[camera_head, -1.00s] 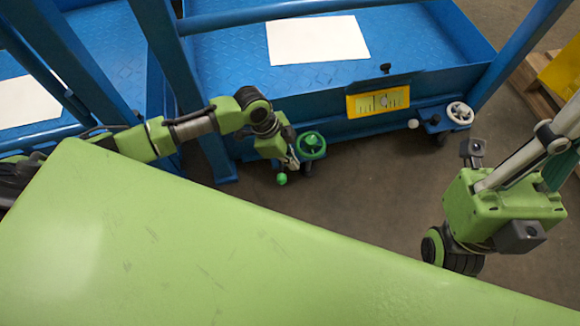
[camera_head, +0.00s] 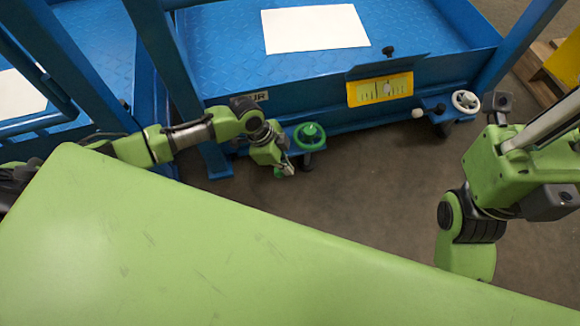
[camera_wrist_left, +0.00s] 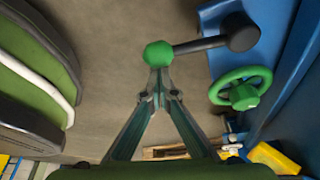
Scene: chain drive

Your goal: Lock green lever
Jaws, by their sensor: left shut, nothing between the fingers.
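The green lever has a green ball knob (camera_wrist_left: 158,54) on a dark rod (camera_wrist_left: 200,44) that runs right to a dark round hub (camera_wrist_left: 241,32) in the left wrist view. My left gripper (camera_wrist_left: 160,80) is shut and empty, its fingertips right at the near edge of the knob. I cannot tell whether they touch it. In the head view the left gripper (camera_head: 284,168) is low beside the blue cart, left of and below the green handwheel (camera_head: 309,135), and largely hides the knob. The handwheel also shows in the left wrist view (camera_wrist_left: 242,93). My right arm is in view, but its gripper is not.
The blue cart (camera_head: 220,62) stands ahead, with a white sheet (camera_head: 314,28) on its deck and a yellow label (camera_head: 380,89) on its front. A white handwheel (camera_head: 466,101) and white knob (camera_head: 417,113) are at its right. The floor (camera_head: 370,180) before it is clear.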

